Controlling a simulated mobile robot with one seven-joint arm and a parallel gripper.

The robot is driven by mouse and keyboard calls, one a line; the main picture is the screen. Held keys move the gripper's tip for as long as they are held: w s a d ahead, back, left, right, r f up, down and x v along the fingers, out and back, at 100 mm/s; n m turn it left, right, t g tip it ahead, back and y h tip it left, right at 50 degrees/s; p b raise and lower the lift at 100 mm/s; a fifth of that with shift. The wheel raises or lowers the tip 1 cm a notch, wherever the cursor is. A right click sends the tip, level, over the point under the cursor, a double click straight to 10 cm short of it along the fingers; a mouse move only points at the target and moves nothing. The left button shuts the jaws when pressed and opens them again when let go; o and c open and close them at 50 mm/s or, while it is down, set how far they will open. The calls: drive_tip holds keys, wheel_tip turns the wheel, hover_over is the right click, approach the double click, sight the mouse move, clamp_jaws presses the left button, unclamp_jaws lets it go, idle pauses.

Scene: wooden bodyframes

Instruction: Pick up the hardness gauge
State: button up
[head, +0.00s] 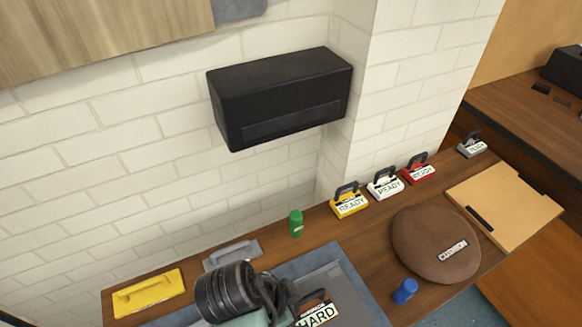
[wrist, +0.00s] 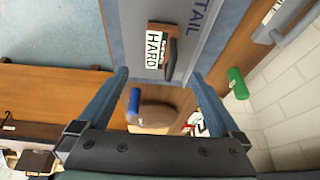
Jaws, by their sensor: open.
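The hardness gauge is a brown block with a dark handle and a white label reading HARD. In the head view the gauge (head: 318,314) sits at the bottom edge, partly hidden by my arm. In the wrist view the gauge (wrist: 154,50) lies on a grey-blue tray (wrist: 190,12), beyond the fingertips and roughly between them. My gripper (wrist: 158,74) is open and empty, its two fingers spread wide. The fingers are apart from the gauge. In the head view my arm's end covers part of the tray (head: 352,290).
A green cylinder (head: 296,223), a blue cylinder (head: 405,291) and a round brown cushion (head: 432,240) stand around the tray. Yellow (head: 349,205), white (head: 385,187) and red (head: 419,174) READY blocks line the wall side. A black box (head: 285,98) juts from the wall above.

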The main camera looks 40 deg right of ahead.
hover_over(314, 312)
drive_tip(key=a, duration=0.3)
wheel_tip(314, 312, down, 7)
drive_tip(key=shift+d+r, duration=0.1)
drive_tip(key=shift+d, duration=0.05)
drive_tip(key=shift+x, duration=2.65)
drive_tip(key=shift+w+d, duration=0.1)
drive_tip(key=shift+w, duration=0.1)
drive_tip(key=shift+c, duration=0.3)
drive_tip(key=shift+r, duration=0.15)
clamp_jaws()
